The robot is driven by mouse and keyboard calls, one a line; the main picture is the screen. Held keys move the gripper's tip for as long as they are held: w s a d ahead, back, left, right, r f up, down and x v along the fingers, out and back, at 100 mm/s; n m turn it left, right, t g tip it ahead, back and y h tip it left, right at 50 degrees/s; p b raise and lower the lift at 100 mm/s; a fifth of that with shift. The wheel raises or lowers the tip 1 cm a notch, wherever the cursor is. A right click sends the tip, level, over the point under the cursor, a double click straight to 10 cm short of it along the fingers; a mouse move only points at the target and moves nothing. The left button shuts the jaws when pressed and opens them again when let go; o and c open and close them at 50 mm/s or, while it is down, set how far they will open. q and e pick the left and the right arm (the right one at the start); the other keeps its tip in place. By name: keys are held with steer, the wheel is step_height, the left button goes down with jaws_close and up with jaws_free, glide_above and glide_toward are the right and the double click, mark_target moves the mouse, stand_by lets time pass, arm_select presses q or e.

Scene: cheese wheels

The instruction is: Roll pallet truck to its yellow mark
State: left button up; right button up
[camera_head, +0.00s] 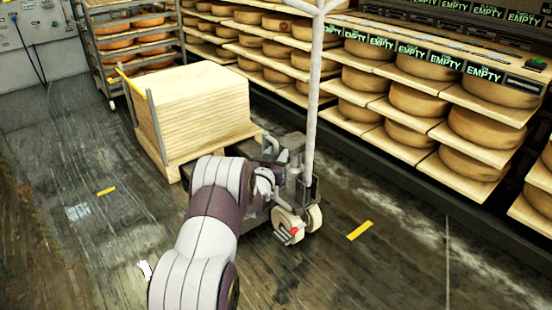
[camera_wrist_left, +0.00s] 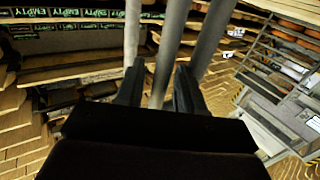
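The pallet truck (camera_head: 290,215) stands on the dark plank floor in the head view. Its tall pale handle pole (camera_head: 312,110) is upright and forks at the top. A stack of pale boards (camera_head: 200,110) rests on it. Yellow floor marks lie at the left (camera_head: 106,190) and right (camera_head: 359,230) of the truck. My left arm reaches to the truck's handle end; its gripper (camera_head: 268,180) is partly hidden there. In the left wrist view the gripper's fingers (camera_wrist_left: 158,80) are apart, with a grey tube (camera_wrist_left: 166,60) between or just beyond them; contact is unclear. My right gripper is out of view.
Shelves of cheese wheels (camera_head: 415,100) with EMPTY labels line the right and back. A rack of cheeses (camera_head: 128,40) stands at the back left, beside a wall panel (camera_head: 30,25).

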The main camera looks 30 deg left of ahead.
arm_select(q)
jaws_close()
steer(key=shift+s+d+f, duration=0.1)
steer(key=shift+d, duration=0.2)
steer(key=s+d+p, duration=0.2)
steer(key=s+d, duration=0.1)
steer(key=d, duration=0.5)
steer(key=s+d+r+p, duration=0.1)
steer(key=s+d, duration=0.3)
steer(key=d, duration=0.4)
steer(key=shift+d+p, duration=0.35)
steer(key=shift+p, duration=0.05)
jaws_free()
steer(key=shift+w+d, duration=0.15)
steer(key=shift+f, duration=0.3)
